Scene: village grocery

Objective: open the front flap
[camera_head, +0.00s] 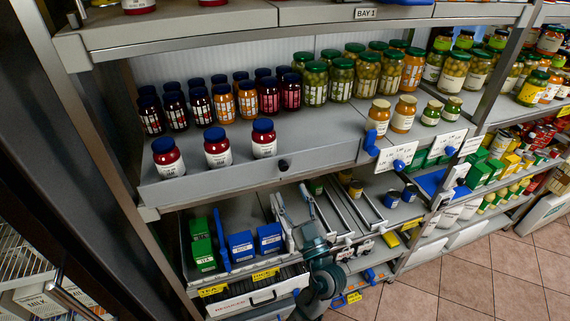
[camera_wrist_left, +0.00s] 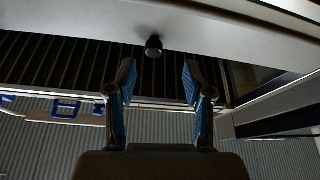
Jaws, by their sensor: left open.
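The front flap (camera_head: 215,184) is the grey panel along the front edge of the middle shelf. A black knob (camera_head: 283,165) sticks out of it. In the left wrist view the flap (camera_wrist_left: 225,32) crosses the top as a pale band, with the knob (camera_wrist_left: 153,45) low on it. The flap looks shut. My left gripper (camera_head: 290,192) is below the knob, open and empty. In the left wrist view its blue-padded fingers (camera_wrist_left: 158,75) stand apart, with the knob beyond the gap between them; I see no contact. My right gripper is not in view.
Jars stand on the shelf behind the flap, including red ones (camera_head: 217,150) near its edge. Below are green boxes (camera_head: 202,245), blue boxes (camera_head: 241,246) and narrow dividers (camera_head: 340,215). A blue clip (camera_head: 370,143) sits right of the flap. Tiled floor (camera_head: 490,270) is clear at lower right.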

